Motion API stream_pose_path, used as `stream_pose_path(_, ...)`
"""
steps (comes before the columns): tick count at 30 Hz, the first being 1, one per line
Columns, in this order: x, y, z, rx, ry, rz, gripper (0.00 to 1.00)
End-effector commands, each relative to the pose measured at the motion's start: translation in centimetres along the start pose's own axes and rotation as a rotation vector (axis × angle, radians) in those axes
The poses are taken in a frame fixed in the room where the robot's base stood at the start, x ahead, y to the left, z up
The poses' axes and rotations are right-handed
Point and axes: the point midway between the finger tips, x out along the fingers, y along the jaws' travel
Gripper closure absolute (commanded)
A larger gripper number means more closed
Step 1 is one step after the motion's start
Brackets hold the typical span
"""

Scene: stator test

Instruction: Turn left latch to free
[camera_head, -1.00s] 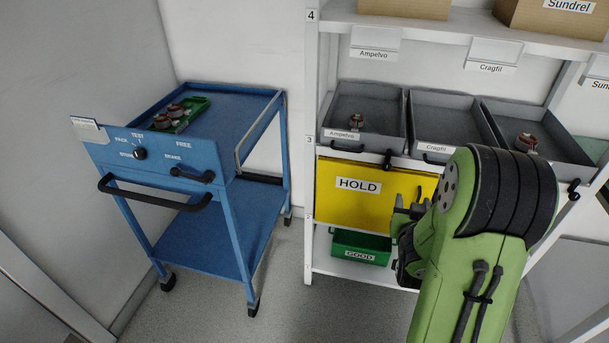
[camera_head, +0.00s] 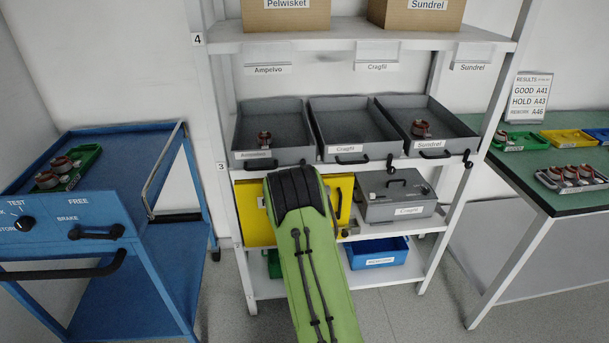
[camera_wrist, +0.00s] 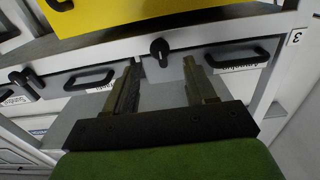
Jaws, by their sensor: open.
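The left latch is a small black lever on the edge of shelf level 3, between the Ampelvo and Cragfil bins. It shows in the wrist view (camera_wrist: 159,50), where the scene appears upside down, and its lever points towards the picture's bottom. My arm hides it in the head view. My gripper (camera_wrist: 160,64) is open and empty. Its two fingers point at the shelf edge, one on each side of the latch in the picture. The latch looks a little beyond the fingertips; I see no contact. The head view does not show my gripper behind the arm.
Two more latches sit on the same edge, a middle one (camera_head: 390,162) and a right one (camera_head: 467,160). Bin handles (camera_wrist: 235,56) stick out on both sides of the left latch. The yellow HOLD box (camera_wrist: 120,12) is below the edge. A blue trolley (camera_head: 165,250) stands left.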

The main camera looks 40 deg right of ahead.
Motion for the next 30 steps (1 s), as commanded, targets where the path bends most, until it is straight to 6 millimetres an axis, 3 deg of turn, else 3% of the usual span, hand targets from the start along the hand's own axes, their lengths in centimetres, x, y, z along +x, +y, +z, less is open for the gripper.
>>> stream_pose_path(1,0.7,-0.1,-0.7,-0.003,-0.002,-0.003,0.45)
stream_pose_path(9,4.9,-0.1,-0.3,-0.001,0.001,-0.001,0.45)
stream_pose_path(19,5.6,0.0,-0.1,0.001,-0.001,-0.001,0.45)
stream_pose_path(30,5.5,0.0,-0.1,0.001,-0.001,-0.001,0.99)
